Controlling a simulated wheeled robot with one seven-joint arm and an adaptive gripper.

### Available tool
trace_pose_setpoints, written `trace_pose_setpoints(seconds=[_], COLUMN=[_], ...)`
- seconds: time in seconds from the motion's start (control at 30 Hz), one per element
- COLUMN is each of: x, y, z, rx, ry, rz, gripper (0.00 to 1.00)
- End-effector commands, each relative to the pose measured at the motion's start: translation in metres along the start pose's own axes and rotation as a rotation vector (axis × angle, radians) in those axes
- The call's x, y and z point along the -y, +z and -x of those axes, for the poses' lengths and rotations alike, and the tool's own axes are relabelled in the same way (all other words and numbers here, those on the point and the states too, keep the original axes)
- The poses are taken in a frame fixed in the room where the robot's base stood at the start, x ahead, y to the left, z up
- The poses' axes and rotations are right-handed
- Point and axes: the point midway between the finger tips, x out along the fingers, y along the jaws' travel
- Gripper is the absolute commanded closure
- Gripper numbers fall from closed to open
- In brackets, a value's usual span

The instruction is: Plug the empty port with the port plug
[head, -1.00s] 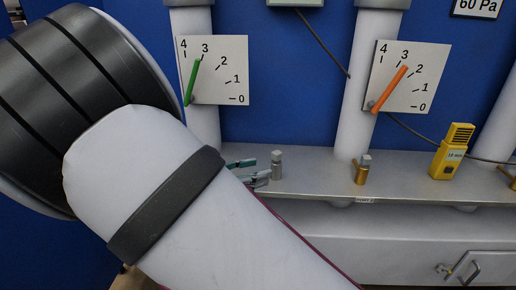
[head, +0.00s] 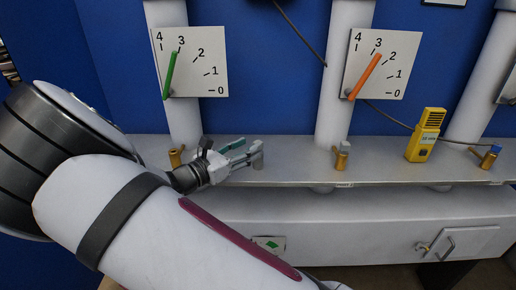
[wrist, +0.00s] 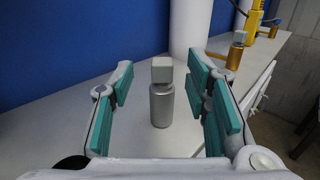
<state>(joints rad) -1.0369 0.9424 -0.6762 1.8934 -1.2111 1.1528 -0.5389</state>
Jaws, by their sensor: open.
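The port plug (head: 257,156) is a small silver cylinder with a grey block on top. It stands upright on the grey shelf, and it also shows in the wrist view (wrist: 160,105). My gripper (head: 246,152) is low over the shelf, pointing right at the plug. In the wrist view its teal-padded fingers (wrist: 160,78) are open, one on each side of the plug, with gaps visible. A brass port (head: 176,158) stands at the left, behind my wrist; I see no plug on it.
A brass port with a grey top (head: 341,156) and one with a blue top (head: 490,157) stand further right. A yellow meter (head: 424,136) stands between them. White pipes (head: 333,120) and gauge boards (head: 197,62) rise behind. The shelf (head: 300,172) is clear between plug and middle port.

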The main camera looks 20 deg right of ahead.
Motion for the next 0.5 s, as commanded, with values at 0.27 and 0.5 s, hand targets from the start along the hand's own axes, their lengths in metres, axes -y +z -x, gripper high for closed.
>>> trace_pose_setpoints(seconds=[0.27, 0.5], x=[0.003, 0.002], y=[0.000, -0.001], z=[-0.039, -0.047], rx=[0.002, 0.000], ry=[-0.003, -0.001], rz=[0.001, -0.001], gripper=[0.57, 0.57])
